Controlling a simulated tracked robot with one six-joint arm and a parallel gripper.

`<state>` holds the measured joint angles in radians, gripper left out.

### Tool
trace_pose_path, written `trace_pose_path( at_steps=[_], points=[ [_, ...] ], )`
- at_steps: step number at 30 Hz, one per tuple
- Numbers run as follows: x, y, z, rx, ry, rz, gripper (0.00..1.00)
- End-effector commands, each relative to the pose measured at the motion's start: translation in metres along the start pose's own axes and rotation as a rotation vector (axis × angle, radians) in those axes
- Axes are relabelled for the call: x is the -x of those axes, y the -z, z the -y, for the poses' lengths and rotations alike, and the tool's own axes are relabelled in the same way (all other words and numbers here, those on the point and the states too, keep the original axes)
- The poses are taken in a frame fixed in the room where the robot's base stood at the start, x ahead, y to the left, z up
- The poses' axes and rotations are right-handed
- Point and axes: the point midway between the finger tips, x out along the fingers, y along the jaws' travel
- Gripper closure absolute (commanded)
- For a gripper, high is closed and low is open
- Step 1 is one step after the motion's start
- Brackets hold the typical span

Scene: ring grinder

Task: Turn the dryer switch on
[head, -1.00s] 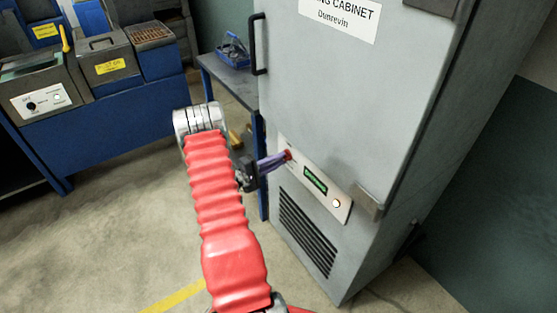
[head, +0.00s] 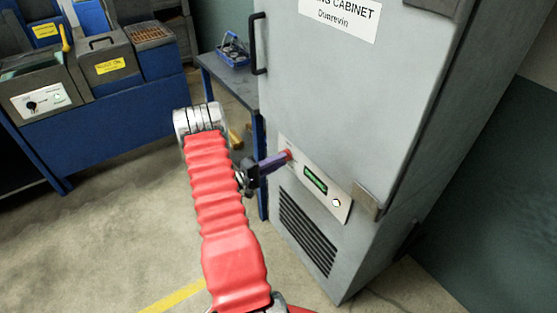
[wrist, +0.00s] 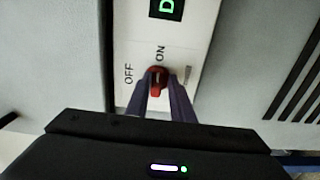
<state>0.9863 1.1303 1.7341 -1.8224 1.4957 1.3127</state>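The dryer switch is a small red knob (wrist: 156,80) on a white panel low on the grey cabinet door. It also shows in the head view (head: 288,155) at the panel's left end. In the wrist view, OFF is printed to its left and ON above it; which one it points at is not clear. My gripper (wrist: 158,84) has its two purple fingers on either side of the knob, with no clear gap, so it appears closed on it. In the head view the gripper (head: 287,156) reaches the knob from the left, its fingertips partly hiding it.
The panel also has a lit green display (head: 315,180) and a round button (head: 336,202). The cabinet (head: 345,95) has a black handle (head: 257,43) and lower vents (head: 307,232). A table with a blue basket (head: 234,47) stands behind; blue machines (head: 95,130) stand at left.

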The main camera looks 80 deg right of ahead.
Motion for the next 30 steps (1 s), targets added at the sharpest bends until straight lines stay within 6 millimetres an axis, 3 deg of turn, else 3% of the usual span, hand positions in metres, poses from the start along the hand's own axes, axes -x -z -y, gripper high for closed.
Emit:
trace_pose_path(
  at_steps=[6,17,23,30],
  points=[
    [-0.001,0.001,-0.001,-0.002,-0.001,0.000,0.67],
    [0.005,0.002,-0.003,-0.004,-0.003,-0.003,0.67],
    [0.028,0.003,-0.003,-0.004,-0.004,-0.005,0.67],
    [0.069,0.003,-0.002,-0.003,-0.003,-0.005,0.67]
  ],
)
